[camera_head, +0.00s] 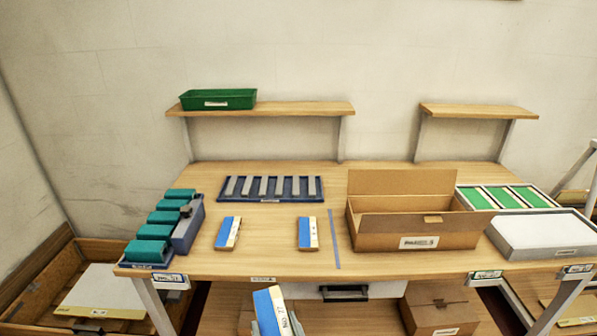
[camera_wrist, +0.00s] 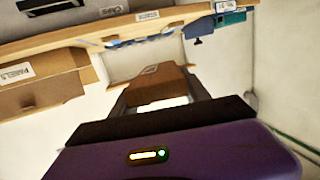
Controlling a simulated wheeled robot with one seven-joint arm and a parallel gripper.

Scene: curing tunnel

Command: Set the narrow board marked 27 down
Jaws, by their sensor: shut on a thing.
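A narrow board (camera_head: 272,306) with a blue and white face, marked with a number I cannot read surely, stands tilted at the bottom of the head view, in front of the table's front edge. My gripper (camera_head: 278,328) is shut on its lower part, which the frame's edge cuts off. In the wrist view my gripper (camera_wrist: 158,101) has the board's brown side (camera_wrist: 155,82) between its dark fingers. Two similar blue and white boards lie on the table (camera_head: 270,255), one at left (camera_head: 228,233) and one at right (camera_head: 308,233), with bare wood between them.
A blue slotted rack (camera_head: 270,199) with grey bars lies behind the boards. Teal blocks (camera_head: 155,232) and a blue bin (camera_head: 188,228) stand at left. A blue tape line (camera_head: 334,240) and open cardboard box (camera_head: 400,241) are at right. Shelves (camera_head: 270,108) hang above.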

